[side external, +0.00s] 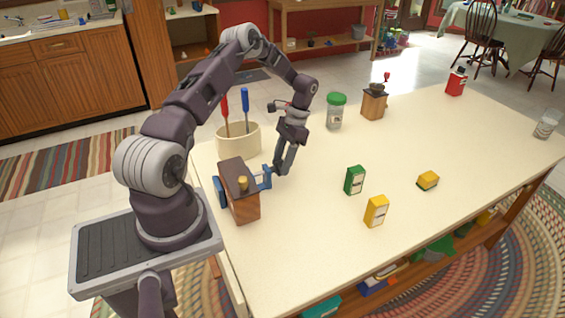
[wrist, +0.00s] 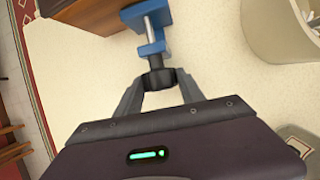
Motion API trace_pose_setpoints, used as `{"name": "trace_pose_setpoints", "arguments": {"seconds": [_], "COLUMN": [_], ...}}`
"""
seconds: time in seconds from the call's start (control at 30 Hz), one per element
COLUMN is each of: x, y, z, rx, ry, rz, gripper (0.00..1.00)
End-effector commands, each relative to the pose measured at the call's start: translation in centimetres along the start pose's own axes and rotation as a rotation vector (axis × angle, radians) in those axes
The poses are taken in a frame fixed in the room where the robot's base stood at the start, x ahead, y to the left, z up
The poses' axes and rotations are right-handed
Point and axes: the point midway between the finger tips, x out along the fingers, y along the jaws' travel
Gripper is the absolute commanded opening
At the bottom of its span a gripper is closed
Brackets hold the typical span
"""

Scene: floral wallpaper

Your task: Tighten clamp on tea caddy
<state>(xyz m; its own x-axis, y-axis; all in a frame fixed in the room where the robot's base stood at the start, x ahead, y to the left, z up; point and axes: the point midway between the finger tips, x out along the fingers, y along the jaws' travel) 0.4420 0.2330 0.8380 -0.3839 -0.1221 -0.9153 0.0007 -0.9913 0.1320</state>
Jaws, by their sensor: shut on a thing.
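The tea caddy (side external: 241,196) is a brown wooden box with a yellow knob on its lid, near the table's left edge. A blue clamp (side external: 263,178) sits around it, with one end showing on each side. In the wrist view, the clamp (wrist: 150,17) has a silver screw ending in a black handle (wrist: 158,80). My gripper (side external: 279,168) is shut on this black handle, one finger on each side. Part of the caddy (wrist: 88,14) shows at the top of the wrist view. The contact between the clamp's pad and the caddy is hidden.
A green-lidded jar (side external: 335,112) and a coffee grinder (side external: 374,103) stand farther back. Green (side external: 355,180) and yellow (side external: 376,211) boxes stand to the right. The table's middle is mostly clear.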

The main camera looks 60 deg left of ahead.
Motion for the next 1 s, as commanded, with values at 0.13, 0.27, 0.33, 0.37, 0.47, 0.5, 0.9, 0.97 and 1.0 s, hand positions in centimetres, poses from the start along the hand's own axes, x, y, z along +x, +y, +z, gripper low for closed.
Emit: {"name": "trace_pose_setpoints", "arguments": {"seconds": [0.13,0.27,0.33,0.37,0.47,0.5,0.9,0.97,1.0], "x": [0.0,0.0,0.0,0.0,-0.1,0.0,-1.8,-3.1,-4.0], "y": [-0.1,-0.1,-0.1,-0.1,-0.1,-0.1,-0.3,-0.4,-0.4], "z": [0.0,0.0,0.0,0.0,0.0,0.0,-0.1,-0.1,-0.1], "rx": [0.024,0.025,0.025,0.025,0.025,0.025,0.024,0.024,0.023], "ry": [0.002,0.002,0.002,0.002,0.002,0.002,0.004,0.006,0.005], "rz": [0.058,0.06,0.059,0.059,0.058,0.058,0.054,0.054,0.052], "gripper": [0.05,0.05,0.05,0.05,0.63,0.68,0.68,0.68,0.68]}}
